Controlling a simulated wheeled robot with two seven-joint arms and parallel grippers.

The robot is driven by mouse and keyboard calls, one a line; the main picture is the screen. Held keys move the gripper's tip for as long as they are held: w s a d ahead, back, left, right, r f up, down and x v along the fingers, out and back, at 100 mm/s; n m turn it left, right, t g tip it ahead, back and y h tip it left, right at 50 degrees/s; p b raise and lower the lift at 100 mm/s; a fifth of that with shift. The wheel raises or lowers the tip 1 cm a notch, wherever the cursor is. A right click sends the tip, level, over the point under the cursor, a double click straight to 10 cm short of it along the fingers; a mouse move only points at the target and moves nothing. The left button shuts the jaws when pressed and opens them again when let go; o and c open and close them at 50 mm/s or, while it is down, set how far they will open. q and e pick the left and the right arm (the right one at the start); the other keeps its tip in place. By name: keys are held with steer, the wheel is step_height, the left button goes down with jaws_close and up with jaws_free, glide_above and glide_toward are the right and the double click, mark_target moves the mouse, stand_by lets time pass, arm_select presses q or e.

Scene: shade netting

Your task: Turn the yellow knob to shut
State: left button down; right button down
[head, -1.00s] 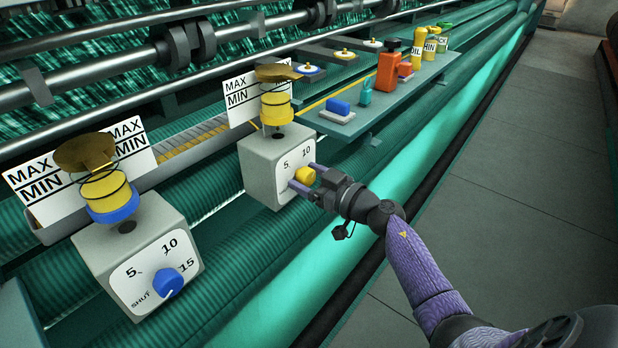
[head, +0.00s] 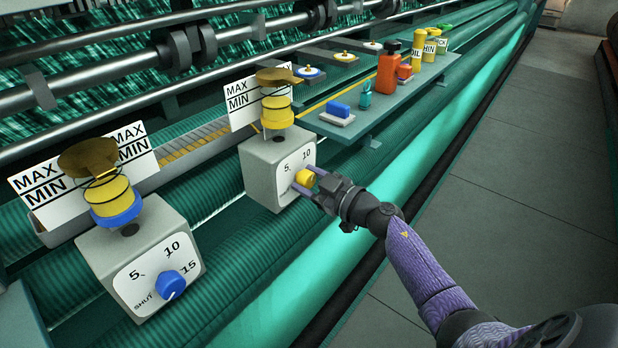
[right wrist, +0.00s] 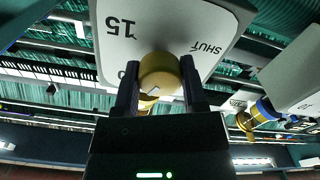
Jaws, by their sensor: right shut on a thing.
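The yellow knob (head: 306,179) sticks out of the white dial on the front of the further grey box (head: 260,170). The numbers 5 and 10 show on that dial in the head view. My right gripper (head: 304,178) is shut on the yellow knob, one finger on either side. In the right wrist view the knob (right wrist: 160,74) sits between the fingers, with 15 and SHUT upside down on the dial behind it. A white mark shows on the knob; I cannot tell which label it points to. My left gripper is not in view.
A nearer grey box (head: 108,247) has a blue knob (head: 171,284) on its dial. Yellow spools (head: 277,112) with brown tops and MAX/MIN cards (head: 243,106) stand above the boxes. A green shelf (head: 345,128) holds bottles and small items. Grey floor lies open to the right.

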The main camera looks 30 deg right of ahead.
steer(key=n, duration=0.3)
steer(key=shift+n, duration=0.3)
steer(key=n, duration=0.2)
steer(key=shift+f+n, duration=0.1)
steer(key=shift+n, duration=0.3)
steer(key=n+b, duration=0.1)
steer(key=n, duration=0.3)
steer(key=shift+n, duration=0.3)
steer(key=n, duration=0.2)
steer(key=shift+n+b, duration=0.3)
steer(key=shift+n, duration=0.1)
steer(key=n+b, duration=0.1)
steer(key=n, duration=0.4)
steer(key=shift+f+b, duration=0.1)
steer(key=shift+b, duration=0.3)
steer(key=n+b, duration=0.2)
steer(key=n, duration=0.3)
steer(key=shift+n, duration=0.4)
arm_select(q)
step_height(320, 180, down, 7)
steer(key=b, duration=0.1)
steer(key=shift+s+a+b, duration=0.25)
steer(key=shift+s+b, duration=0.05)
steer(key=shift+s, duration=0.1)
arm_select(e)
steer(key=shift+n, duration=2)
